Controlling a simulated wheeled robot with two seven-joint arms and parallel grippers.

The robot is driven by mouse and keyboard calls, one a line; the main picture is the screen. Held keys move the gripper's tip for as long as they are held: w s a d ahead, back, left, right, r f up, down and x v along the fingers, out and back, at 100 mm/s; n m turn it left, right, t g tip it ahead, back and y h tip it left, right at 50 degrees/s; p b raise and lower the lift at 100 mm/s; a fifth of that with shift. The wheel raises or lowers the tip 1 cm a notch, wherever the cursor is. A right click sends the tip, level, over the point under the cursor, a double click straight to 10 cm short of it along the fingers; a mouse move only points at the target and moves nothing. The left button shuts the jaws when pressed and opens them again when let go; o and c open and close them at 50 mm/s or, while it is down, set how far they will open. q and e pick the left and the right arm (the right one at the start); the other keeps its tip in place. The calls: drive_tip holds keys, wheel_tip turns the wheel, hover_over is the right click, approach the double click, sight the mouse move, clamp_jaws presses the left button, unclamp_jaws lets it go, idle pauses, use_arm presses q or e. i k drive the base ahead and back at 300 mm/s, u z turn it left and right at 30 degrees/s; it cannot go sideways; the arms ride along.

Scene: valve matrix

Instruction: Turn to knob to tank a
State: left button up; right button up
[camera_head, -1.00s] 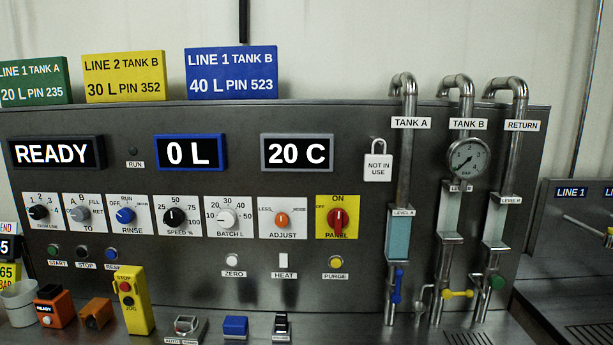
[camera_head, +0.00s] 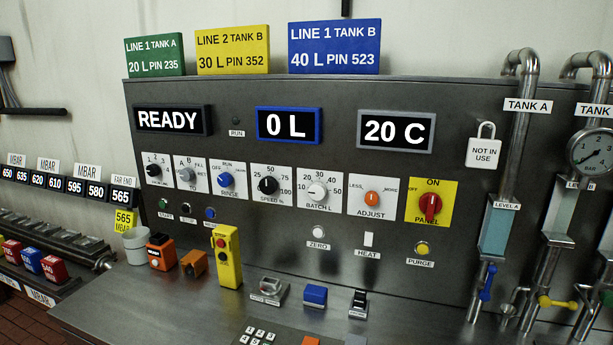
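The grey TO knob (camera_head: 187,174) sits on a white plate on the panel's left part, with A, B, FILL and RET marks around it. Its pointer is too small to read surely. A black knob (camera_head: 154,170) is on its left and the blue RINSE knob (camera_head: 226,180) on its right. The TANK A pipe (camera_head: 515,130) with a level glass (camera_head: 495,235) stands at the right. Neither of my grippers is in view.
The steel counter (camera_head: 110,305) runs below the panel (camera_head: 300,235). On it stand a grey cup (camera_head: 135,246), an orange box (camera_head: 161,252), a yellow STOP/JOG box (camera_head: 227,256) and a blue block (camera_head: 315,296). A side rack with coloured blocks (camera_head: 32,260) is at the left.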

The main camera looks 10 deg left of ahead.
sight(186, 174)
drive_tip(key=u, duration=0.45)
drive_tip(key=k, duration=1.05)
drive_tip(key=u, duration=1.6)
drive_tip(key=i, duration=0.6)
drive_tip(key=u, duration=0.45)
drive_tip(key=i, duration=1.85)
drive_tip(key=z, duration=1.2)
drive_tip(key=i, duration=0.95)
drive_tip(key=z, duration=1.1)
